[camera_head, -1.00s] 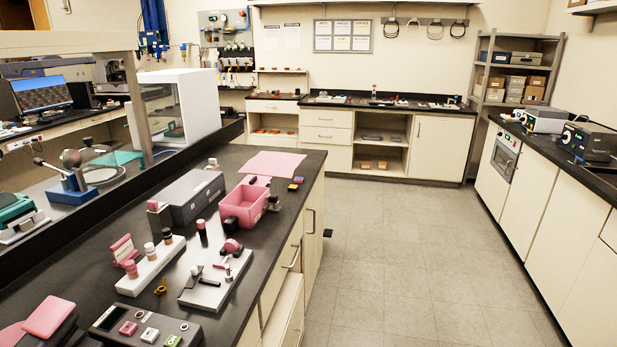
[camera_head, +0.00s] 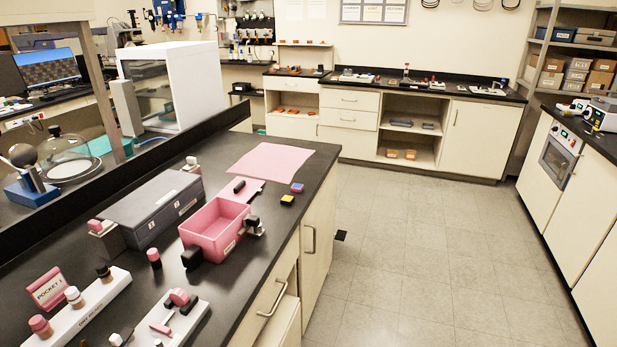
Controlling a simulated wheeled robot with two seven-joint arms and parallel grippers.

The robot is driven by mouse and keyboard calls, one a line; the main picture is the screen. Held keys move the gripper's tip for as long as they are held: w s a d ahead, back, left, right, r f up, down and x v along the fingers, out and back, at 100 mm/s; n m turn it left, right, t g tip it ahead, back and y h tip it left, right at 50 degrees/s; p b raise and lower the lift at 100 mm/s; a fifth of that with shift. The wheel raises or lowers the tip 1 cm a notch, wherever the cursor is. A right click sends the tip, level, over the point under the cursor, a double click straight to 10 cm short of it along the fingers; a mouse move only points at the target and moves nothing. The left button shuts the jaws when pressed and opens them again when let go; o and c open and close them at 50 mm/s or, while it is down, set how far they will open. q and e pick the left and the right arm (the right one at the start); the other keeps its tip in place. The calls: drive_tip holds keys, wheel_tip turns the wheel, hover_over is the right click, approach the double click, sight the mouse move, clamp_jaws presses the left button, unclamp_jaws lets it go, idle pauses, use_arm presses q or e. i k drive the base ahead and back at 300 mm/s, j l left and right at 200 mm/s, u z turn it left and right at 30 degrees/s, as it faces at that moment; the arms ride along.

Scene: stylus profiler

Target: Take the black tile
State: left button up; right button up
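Neither of my grippers shows in the head view. Several small dark pieces lie on the black bench, and I cannot tell for sure which is the black tile. A small black piece (camera_head: 240,187) lies on a pink sheet behind the pink bin. A black block (camera_head: 191,257) stands at the bin's near left corner. A black and grey piece (camera_head: 254,226) is at the bin's right side. A blue tile (camera_head: 297,187) and a yellow-topped tile (camera_head: 287,200) lie near the bench's right edge.
The open pink bin (camera_head: 213,249) stands beside a dark grey case (camera_head: 152,208). A large pink mat (camera_head: 270,160) lies farther back. White racks with pegs (camera_head: 82,312) and a pink-handled fixture (camera_head: 179,320) stand in front. The floor to the right (camera_head: 420,240) is clear.

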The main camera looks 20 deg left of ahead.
sight(287, 199)
drive_tip(key=i, duration=2.7)
drive_tip(key=i+u, duration=0.15)
drive_tip(key=u, duration=0.3)
drive_tip(key=i+u, duration=0.1)
drive_tip(key=u, duration=0.35)
drive_tip(key=i+l+u, duration=0.15)
drive_tip(key=u, duration=0.25)
drive_tip(key=i+l+u, duration=0.1)
drive_tip(key=u, duration=0.35)
drive_tip(key=l+u, duration=0.2)
drive_tip(key=u, duration=0.25)
drive_tip(key=i+l+u, duration=0.1)
drive_tip(key=u, duration=0.35)
drive_tip(key=l, duration=0.1)
